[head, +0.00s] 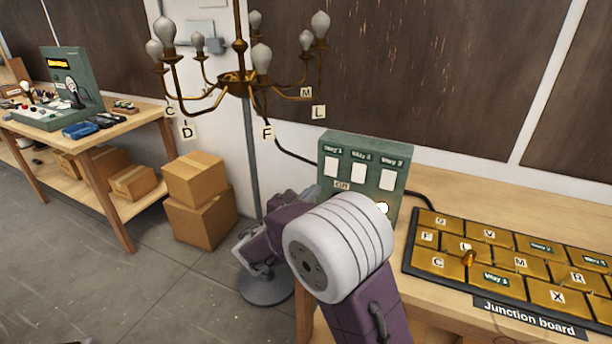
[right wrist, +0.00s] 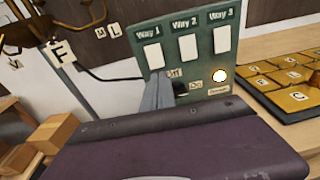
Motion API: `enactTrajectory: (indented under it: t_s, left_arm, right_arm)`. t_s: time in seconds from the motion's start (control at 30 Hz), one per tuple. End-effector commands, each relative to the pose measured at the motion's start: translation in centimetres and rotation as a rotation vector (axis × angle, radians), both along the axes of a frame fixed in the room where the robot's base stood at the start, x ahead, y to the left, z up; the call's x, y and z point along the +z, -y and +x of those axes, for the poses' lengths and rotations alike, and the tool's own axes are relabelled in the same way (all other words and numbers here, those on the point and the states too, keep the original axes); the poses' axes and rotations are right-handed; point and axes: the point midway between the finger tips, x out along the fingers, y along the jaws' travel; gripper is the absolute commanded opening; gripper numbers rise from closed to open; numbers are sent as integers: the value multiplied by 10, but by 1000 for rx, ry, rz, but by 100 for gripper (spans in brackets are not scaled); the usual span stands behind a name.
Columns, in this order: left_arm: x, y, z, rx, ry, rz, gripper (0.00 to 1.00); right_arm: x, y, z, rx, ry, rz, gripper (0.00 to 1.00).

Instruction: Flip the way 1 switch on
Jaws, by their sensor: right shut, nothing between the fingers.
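The green switch box (head: 398,160) stands upright on the bench, with three white rocker switches labelled Way 1, Way 2 and Way 3. The Way 1 switch (head: 331,166) is the leftmost; it also shows in the right wrist view (right wrist: 154,55). I cannot tell which way it is tipped. My right gripper (right wrist: 157,93) is shut and empty, its grey fingers just below the Way 1 switch, in front of the panel. I cannot tell whether they touch it. In the head view my right arm hides the box's lower left. My left gripper is not in view.
A round white light (right wrist: 219,75) shows low on the box. The junction board (head: 408,262) with brass lettered tiles lies right of it. A chandelier (head: 238,84) with lettered tags hangs at left. Cardboard boxes (head: 200,212) stand on the floor. A second bench (head: 135,128) is far left.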

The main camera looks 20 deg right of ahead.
Motion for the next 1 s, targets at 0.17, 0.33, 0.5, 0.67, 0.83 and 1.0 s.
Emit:
enactTrajectory:
  t_s: [0.17, 0.33, 0.5, 0.67, 0.83, 1.0]
  left_arm:
    - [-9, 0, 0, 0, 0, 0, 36]
    - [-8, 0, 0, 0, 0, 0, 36]
    - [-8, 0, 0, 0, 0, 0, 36]
    - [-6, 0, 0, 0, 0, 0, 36]
    - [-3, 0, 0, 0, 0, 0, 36]
    - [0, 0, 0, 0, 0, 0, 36]
  right_arm:
    - [-20, -19, 4, 39, -24, -4, 0]
    - [-19, -19, 4, 39, -25, -2, 0]
    - [-20, -16, 6, 36, -25, -1, 0]
    - [-23, 4, 21, 33, -25, -1, 0]
    - [-28, 32, 45, 33, -26, 0, 0]
    - [-32, 60, 68, 33, -25, -1, 0]
